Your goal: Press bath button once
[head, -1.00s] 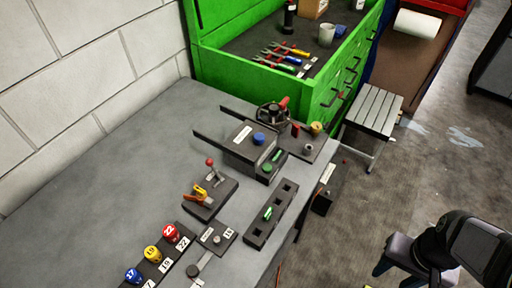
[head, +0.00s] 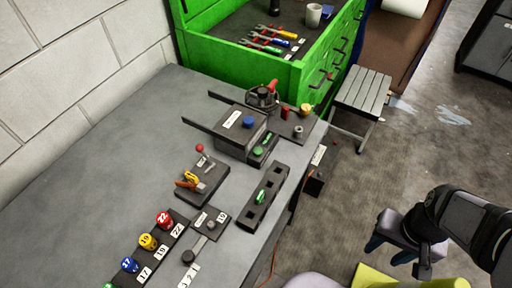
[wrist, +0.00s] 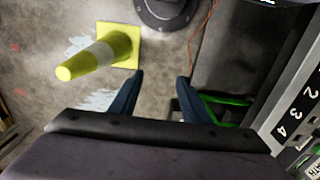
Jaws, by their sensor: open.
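A dark box (head: 232,140) with a white label on its top stands at the back of the grey bench. A round blue button (head: 249,122) sits on its top and a round green button (head: 258,152) on the low block at its front right. The labels are too small to read, so I cannot tell which button is the bath button. My gripper (head: 388,252) is open and empty over the floor, right of the bench and well apart from the box. Its blue fingers also show in the wrist view (wrist: 160,90), pointing at the floor.
A lever block (head: 202,180), a slotted dark block (head: 265,198) and numbered coloured knobs (head: 148,241) stand on the bench (head: 110,150). A green tool cabinet (head: 290,75) and a slatted stool (head: 362,92) are behind. A yellow cone (wrist: 95,58) stands on the floor.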

